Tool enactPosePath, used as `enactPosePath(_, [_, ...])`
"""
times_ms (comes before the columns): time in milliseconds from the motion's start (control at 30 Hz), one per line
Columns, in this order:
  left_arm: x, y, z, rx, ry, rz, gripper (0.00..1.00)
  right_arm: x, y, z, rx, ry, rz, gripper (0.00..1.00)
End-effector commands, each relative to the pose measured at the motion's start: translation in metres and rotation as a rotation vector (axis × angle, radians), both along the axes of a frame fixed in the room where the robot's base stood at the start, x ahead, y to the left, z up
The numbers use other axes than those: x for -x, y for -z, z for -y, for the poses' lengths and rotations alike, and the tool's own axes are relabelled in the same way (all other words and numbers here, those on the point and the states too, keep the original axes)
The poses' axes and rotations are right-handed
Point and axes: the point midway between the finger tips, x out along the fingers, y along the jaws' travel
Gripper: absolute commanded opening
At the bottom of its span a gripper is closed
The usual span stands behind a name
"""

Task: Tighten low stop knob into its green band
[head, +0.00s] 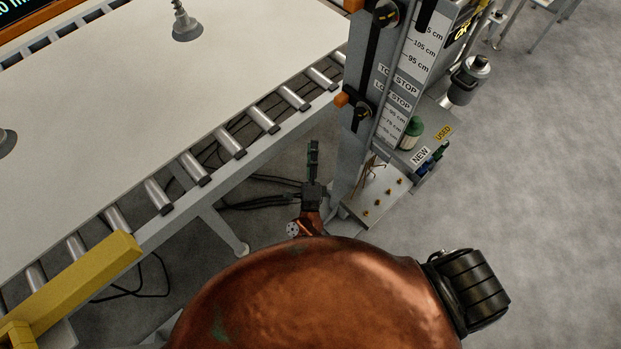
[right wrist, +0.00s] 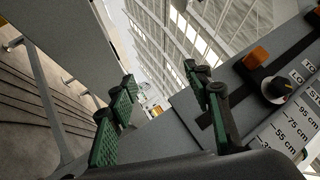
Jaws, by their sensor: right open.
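The low stop knob (head: 362,112) is a dark round knob beside an orange block, low on the grey post (head: 350,150) with the LOW STOP label. In the right wrist view the knob (right wrist: 275,88) shows at the right with a pale pointer mark; I cannot make out a green band. My right gripper (head: 314,155) is open and empty, left of the post and below the knob in the head view. In the right wrist view its green-padded fingers (right wrist: 165,105) stand apart, with the knob outside them to the right. My left gripper is out of view.
A roller conveyor (head: 232,140) carries a large pale panel (head: 130,90) at the left. A yellow bar (head: 85,285) lies along its near edge. A small shelf (head: 377,200) with brass-coloured pieces and a green-capped container (head: 412,130) are by the post's foot.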

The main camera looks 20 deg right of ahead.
Motion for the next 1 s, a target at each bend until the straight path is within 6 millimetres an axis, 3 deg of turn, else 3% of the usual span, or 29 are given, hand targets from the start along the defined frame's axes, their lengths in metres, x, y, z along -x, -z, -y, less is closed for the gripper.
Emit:
enactPosePath(233, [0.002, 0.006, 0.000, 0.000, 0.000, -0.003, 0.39, 0.001, 0.054, -0.007, 0.151, -0.046, -0.135, 0.46])
enactPosePath(700, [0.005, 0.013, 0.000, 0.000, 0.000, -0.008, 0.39, 0.013, 0.137, -0.014, 0.366, -0.124, -0.336, 0.46])
enactPosePath(1000, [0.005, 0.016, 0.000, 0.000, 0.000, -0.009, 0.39, 0.021, 0.166, -0.015, 0.440, -0.154, -0.405, 0.46])
